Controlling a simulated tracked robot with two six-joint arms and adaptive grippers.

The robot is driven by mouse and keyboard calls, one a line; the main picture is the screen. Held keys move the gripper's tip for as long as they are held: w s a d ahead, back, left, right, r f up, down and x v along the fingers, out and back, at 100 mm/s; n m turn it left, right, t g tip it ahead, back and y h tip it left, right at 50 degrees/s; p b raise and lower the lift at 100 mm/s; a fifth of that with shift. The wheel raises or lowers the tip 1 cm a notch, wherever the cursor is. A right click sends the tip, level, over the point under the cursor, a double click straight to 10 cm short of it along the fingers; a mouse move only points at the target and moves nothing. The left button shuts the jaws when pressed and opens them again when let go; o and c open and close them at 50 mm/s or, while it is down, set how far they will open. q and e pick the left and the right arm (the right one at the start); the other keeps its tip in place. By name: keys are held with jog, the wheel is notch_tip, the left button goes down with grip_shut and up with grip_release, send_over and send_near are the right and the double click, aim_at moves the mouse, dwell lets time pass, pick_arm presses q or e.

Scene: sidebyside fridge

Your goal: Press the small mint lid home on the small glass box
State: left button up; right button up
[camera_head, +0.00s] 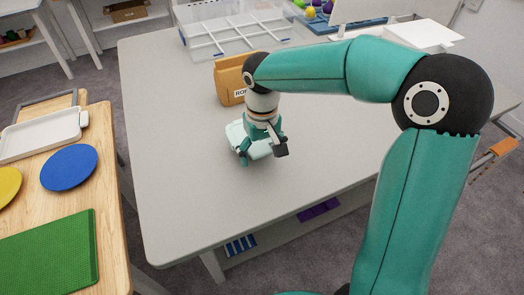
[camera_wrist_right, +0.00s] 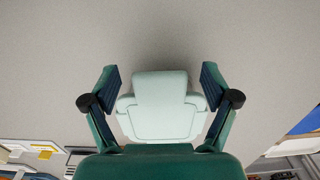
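The small mint lid (camera_head: 236,131) is pale mint, near the middle of the grey table. In the right wrist view the lid (camera_wrist_right: 163,105) is centred, with a squarish part towards the top of the picture and wider shoulders below. The glass box cannot be made out apart from the lid, and I cannot tell how the lid sits on it. My right gripper (camera_head: 262,154) points down over the lid. In the wrist view its fingers (camera_wrist_right: 160,85) are spread, one on each side of the lid; contact is not clear. My left gripper is not in view.
A brown lettered box (camera_head: 229,80) stands close behind the right gripper. A clear divided case (camera_head: 214,52) lies at the table's back. The table front is clear. A wooden table at left holds a white tray (camera_head: 40,135), a blue disc (camera_head: 69,167) and a green mat (camera_head: 45,252).

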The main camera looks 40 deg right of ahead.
jog(key=shift+r, duration=0.1)
notch_tip(320, 180, up, 12)
dwell(0.6)
dwell(0.4)
